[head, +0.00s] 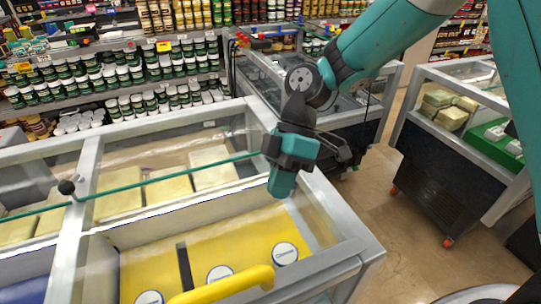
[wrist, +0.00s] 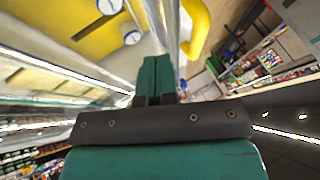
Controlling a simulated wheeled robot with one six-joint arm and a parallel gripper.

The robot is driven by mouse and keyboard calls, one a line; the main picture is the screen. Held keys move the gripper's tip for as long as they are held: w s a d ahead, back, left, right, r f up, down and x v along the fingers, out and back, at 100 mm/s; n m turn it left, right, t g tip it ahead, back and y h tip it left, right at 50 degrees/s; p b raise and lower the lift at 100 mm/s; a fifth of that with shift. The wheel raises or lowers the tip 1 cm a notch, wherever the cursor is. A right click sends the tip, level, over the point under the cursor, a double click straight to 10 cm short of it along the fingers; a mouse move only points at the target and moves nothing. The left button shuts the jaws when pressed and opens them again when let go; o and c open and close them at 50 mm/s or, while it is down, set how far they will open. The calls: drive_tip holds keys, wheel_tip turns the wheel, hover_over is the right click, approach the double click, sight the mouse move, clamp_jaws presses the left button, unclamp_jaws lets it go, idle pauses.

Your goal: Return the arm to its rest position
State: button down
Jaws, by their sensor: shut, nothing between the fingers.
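My gripper (head: 282,183) hangs at the end of my teal and dark grey arm in the head view. It is over the right end of the white-framed chest freezer (head: 346,243). In the wrist view my gripper's teal fingers (wrist: 157,76) are pressed together with nothing between them. My arm comes in from the upper right of the head view and bends down at the wrist.
Stocked shelves (head: 110,75) stand behind. Another display case (head: 455,135) is at right, with open floor (head: 375,195) between.

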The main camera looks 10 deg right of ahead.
drive_tip(key=s+d+r+m+t, duration=0.3)
drive_tip(key=s+r+m, duration=0.1)
drive_tip(key=s+m, duration=0.2)
drive_tip(key=s+d+r+m+t+b, duration=0.1)
drive_tip(key=s+d+r+m+t, duration=0.2)
drive_tip(key=s+m, duration=0.4)
drive_tip(key=shift+d+r, duration=0.8)
drive_tip(key=shift+r, duration=0.15)
drive_tip(key=shift+s, duration=0.15)
